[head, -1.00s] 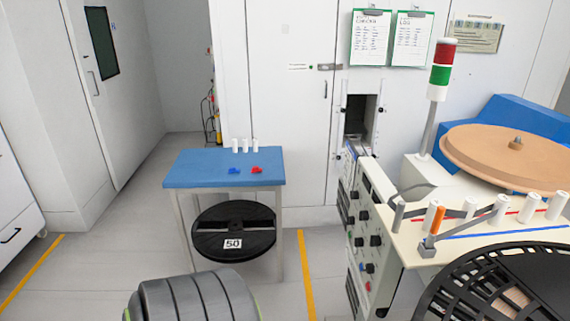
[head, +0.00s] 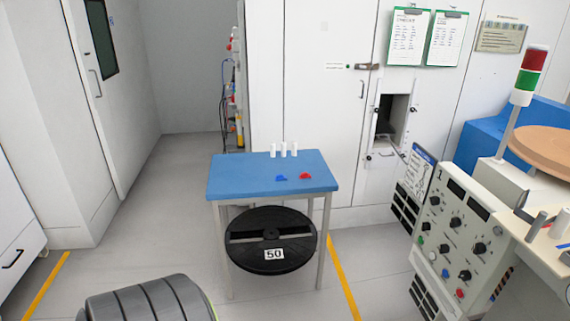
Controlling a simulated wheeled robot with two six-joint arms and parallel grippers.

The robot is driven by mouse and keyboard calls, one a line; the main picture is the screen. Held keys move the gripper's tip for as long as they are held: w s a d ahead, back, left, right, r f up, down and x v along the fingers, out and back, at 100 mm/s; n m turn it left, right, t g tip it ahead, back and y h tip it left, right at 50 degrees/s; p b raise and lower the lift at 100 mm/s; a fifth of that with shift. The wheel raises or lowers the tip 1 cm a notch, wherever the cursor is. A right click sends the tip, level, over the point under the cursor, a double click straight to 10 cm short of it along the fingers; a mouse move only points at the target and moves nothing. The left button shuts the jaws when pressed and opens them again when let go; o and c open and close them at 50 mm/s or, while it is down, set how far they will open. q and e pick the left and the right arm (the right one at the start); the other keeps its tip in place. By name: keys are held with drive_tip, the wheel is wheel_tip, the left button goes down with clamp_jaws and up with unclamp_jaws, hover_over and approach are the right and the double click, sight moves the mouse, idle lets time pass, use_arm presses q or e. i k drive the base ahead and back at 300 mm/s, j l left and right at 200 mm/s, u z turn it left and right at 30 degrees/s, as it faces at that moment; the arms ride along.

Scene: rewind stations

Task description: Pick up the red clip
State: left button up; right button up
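The red clip (head: 305,176) lies on the right half of the blue-topped table (head: 228,182), ahead of me. A blue clip (head: 281,178) lies just left of it, apart from it. Several white cylinders stand upright behind the clips near the table's back edge. A dark grey ribbed part, which seems to be my own arm, shows at the bottom left, well short of the table. Neither of my grippers is in the head view.
A black reel (head: 270,258) marked 50 sits under the tabletop. A machine with a knobbed control panel (head: 455,235) stands to the right, with a red-green signal light (head: 530,75). Yellow floor lines run on both sides. The floor left of the table is clear.

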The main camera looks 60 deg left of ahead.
sight(304, 175)
drive_tip(key=u, duration=1.6)
drive_tip(key=j+z, duration=0.1)
drive_tip(key=z, duration=0.4)
